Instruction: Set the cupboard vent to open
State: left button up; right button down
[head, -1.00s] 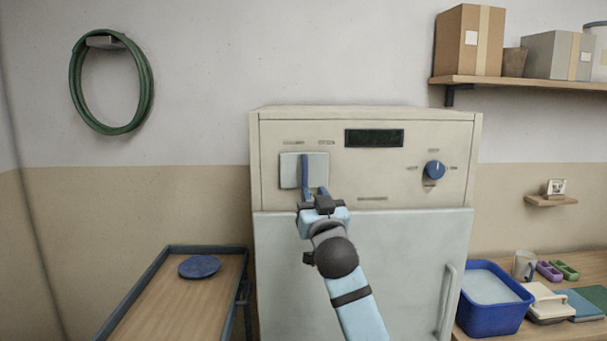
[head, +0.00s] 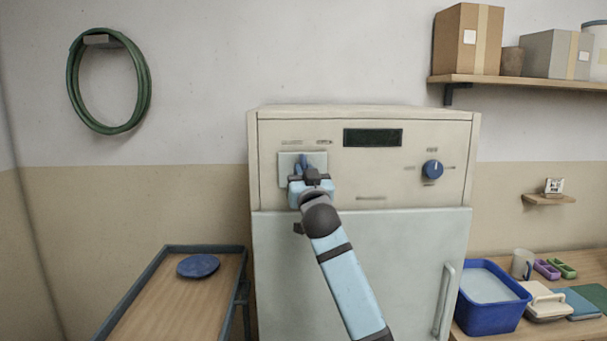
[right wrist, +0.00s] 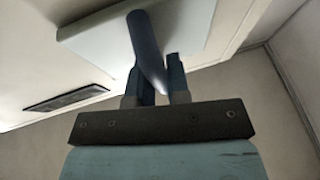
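The cupboard vent control is a pale square plate (head: 286,170) at the upper left of the cream cupboard front (head: 390,190), with a blue lever (head: 302,161) on it. Small markings sit above the plate, too small to read. My right gripper (head: 309,172) is at the plate and covers its lower part and much of the lever. In the right wrist view the lever (right wrist: 146,40) reaches down between my two fingers (right wrist: 157,82), which are close together on either side of it. The lever's exact setting is partly hidden. My left gripper is not in view.
A door with a handle (head: 443,300) is below. A tray table with a blue disc (head: 198,266) stands left; a blue tub (head: 490,315) stands on the right bench.

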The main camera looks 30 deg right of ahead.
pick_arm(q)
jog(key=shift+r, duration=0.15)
pick_arm(e)
jog(key=s+d+p, duration=0.1)
jog(key=d, duration=0.1)
jog(key=s+d, duration=0.1)
jog(key=d, duration=0.1)
jog(key=s+d+p, duration=0.1)
jog(key=s+d, duration=0.1)
jog(key=shift+s+d+p, duration=0.1)
jog(key=shift+d+p, duration=0.2)
jog(key=shift+d, duration=0.2)
jog(key=c, duration=1.4)
grip_release()
jog(key=shift+s+d, duration=0.15)
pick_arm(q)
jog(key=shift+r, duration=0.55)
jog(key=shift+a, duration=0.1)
